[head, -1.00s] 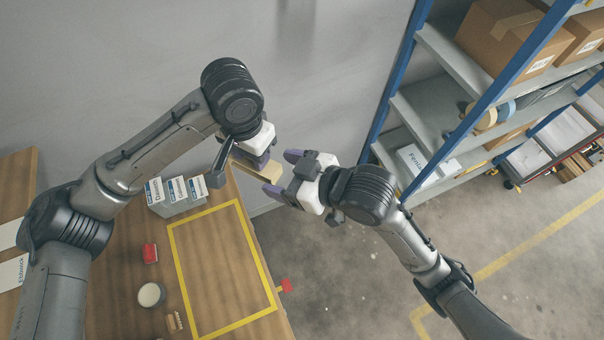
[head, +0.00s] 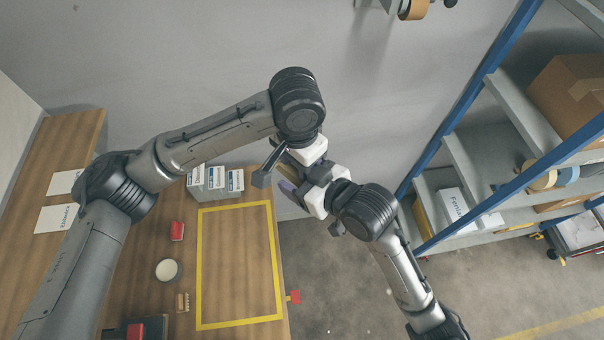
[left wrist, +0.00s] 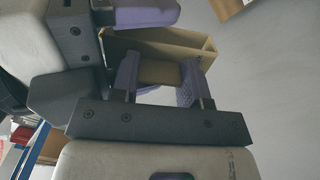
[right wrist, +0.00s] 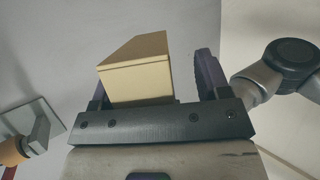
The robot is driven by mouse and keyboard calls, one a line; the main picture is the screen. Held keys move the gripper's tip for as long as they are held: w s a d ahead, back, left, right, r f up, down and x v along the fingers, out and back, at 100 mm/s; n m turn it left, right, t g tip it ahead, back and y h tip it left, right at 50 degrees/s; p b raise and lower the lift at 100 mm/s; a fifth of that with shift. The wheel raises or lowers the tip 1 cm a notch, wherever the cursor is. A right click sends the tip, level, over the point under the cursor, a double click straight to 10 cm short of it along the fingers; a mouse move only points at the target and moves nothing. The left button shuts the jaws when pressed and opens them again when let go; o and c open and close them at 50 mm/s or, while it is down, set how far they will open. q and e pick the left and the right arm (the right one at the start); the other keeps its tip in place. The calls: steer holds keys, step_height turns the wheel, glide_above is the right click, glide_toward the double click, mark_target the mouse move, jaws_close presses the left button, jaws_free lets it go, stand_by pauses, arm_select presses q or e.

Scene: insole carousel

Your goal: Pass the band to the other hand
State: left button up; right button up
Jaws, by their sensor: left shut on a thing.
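The band is a tan, flat-faced piece, and it shows in the left wrist view (left wrist: 190,45). My left gripper (left wrist: 158,82) is shut on it, with purple fingers on both sides of the near part. In the right wrist view the band (right wrist: 138,75) stands between the fingers of my right gripper (right wrist: 155,80). That gripper is open, with the band near its left finger and a clear gap on the right. In the head view the two grippers meet above the floor beside the table, and they hide most of the band.
The wooden table (head: 240,260) carries a yellow taped outline, labelled grey boxes (head: 213,182), a red item (head: 177,231) and a round white-topped pot (head: 167,270). A blue-framed shelf rack (head: 460,110) stands at the right. Open floor lies between.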

steer(key=shift+s+a, duration=0.1)
steer(key=shift+s, duration=0.05)
steer(key=c, duration=0.9)
steer(key=shift+o, duration=0.7)
steer(key=shift+a+r, duration=0.1)
steer(key=o, duration=0.6)
steer(key=shift+o, duration=1.2)
steer(key=shift+d, duration=0.3)
